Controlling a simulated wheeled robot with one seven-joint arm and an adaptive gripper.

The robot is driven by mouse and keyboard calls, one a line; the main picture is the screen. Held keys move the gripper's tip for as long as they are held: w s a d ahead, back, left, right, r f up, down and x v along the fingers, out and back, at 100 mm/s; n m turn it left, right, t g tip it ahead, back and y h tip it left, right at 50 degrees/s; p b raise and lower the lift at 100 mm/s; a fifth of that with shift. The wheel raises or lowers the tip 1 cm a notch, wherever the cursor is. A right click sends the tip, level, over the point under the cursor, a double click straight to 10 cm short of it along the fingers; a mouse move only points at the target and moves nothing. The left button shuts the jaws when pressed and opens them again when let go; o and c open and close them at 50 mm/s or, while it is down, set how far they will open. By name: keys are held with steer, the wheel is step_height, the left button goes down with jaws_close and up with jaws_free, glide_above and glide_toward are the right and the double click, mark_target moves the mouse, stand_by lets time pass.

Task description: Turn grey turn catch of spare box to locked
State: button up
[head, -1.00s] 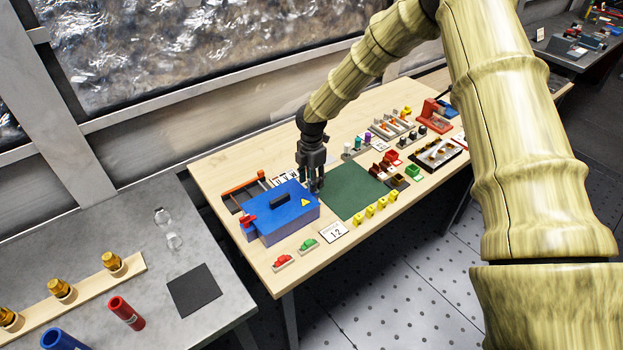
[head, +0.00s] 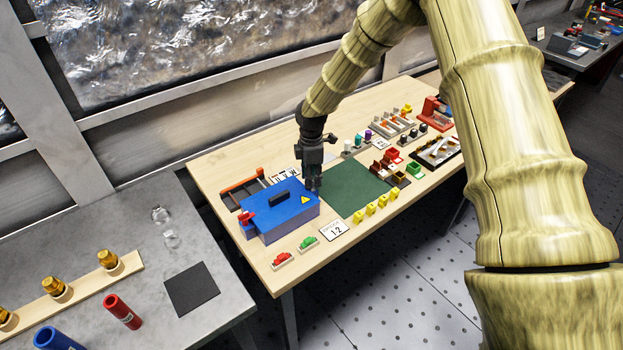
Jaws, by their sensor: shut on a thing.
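The spare box is the blue box (head: 272,218) with a dark handle (head: 279,198) and a yellow warning triangle on its lid. A red catch (head: 246,217) shows at its left end. My gripper (head: 315,189) points down at the box's right end, at the edge beside the green mat. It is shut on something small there. The grey turn catch is not visible; my fingers hide that spot.
A green mat (head: 352,190) lies right of the box. A red part (head: 282,259), a green part (head: 308,243) and a number card (head: 334,231) lie in front. Yellow pieces (head: 370,208) line the mat's front edge. A slotted tray (head: 243,187) stands behind the box.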

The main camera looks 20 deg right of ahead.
steer(key=m+b, duration=0.2)
steer(key=m, duration=0.7)
steer(key=shift+m+b, duration=0.35)
steer(key=shift+m, duration=0.05)
steer(key=shift+w+r+m, duration=0.1)
steer(key=shift+m, duration=1.4)
steer(key=o, duration=1)
step_height(320, 180, up, 12)
steer(key=shift+f, duration=0.1)
